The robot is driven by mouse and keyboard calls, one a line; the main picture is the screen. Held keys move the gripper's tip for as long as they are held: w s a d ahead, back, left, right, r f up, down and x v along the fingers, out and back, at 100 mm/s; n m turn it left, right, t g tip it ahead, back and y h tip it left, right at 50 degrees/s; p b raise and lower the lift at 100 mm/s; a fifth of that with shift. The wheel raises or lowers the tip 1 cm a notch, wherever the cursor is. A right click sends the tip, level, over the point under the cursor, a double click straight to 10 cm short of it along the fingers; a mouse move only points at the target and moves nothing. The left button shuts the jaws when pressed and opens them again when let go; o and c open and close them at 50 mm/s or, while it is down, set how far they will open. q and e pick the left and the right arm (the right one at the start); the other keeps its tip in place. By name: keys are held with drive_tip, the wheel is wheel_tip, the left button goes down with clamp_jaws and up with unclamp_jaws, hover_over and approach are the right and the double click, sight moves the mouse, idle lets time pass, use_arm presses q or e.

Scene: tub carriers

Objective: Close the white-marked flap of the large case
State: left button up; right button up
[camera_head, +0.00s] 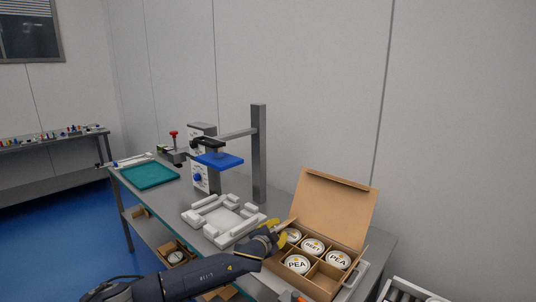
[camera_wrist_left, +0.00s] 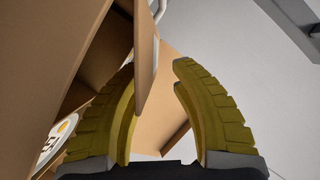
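The large case is an open cardboard box (camera_head: 318,272) at the right end of the table in the head view. A tall flap (camera_head: 335,205) stands up at its back, and a smaller flap (camera_head: 287,224) sticks out at its left side. I cannot make out a white mark on either flap. Labelled tubs (camera_head: 297,264) sit in its compartments. My left gripper (camera_head: 279,234) is at the case's left side. In the left wrist view its yellow fingers (camera_wrist_left: 156,68) are apart, with a cardboard panel (camera_wrist_left: 147,50) by the left finger; contact is unclear. My right gripper is not seen.
A white fixture (camera_head: 222,218) lies on the table left of the case. Behind it stand a grey post (camera_head: 259,150) and a device with a blue plate (camera_head: 220,160). A teal tray (camera_head: 150,175) is farther left. A white crate (camera_head: 405,291) is at lower right.

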use_arm(q)
drive_tip(key=shift+x, duration=1.25)
drive_tip(key=shift+w+a+r+n, duration=0.15)
drive_tip(key=shift+a+r+n, duration=0.15)
drive_tip(key=shift+r+n, duration=0.15)
drive_tip(key=shift+w+a+r+n+g+h, duration=0.15)
drive_tip(key=shift+n+g+h, duration=0.1)
drive_tip(key=shift+n+g, duration=0.25)
drive_tip(key=shift+w+a+r+n+g+h, duration=0.1)
drive_tip(key=shift+w+a+n+g+h, duration=0.15)
drive_tip(key=shift+n, duration=0.3)
drive_tip(key=shift+s+a, duration=0.1)
drive_tip(key=shift+s, duration=0.25)
drive_tip(key=v, duration=1.7)
wheel_tip(320, 180, up, 22)
drive_tip(key=n+t+y, duration=0.2)
drive_tip(key=n+t, duration=0.1)
drive_tip(key=n, duration=0.3)
hover_over(276, 229)
drive_tip(key=w+a, duration=0.2)
drive_tip(key=a, duration=0.1)
drive_tip(key=shift+s+a+f, duration=0.1)
drive_tip(key=shift+s+f, duration=0.1)
drive_tip(key=shift+s, duration=0.05)
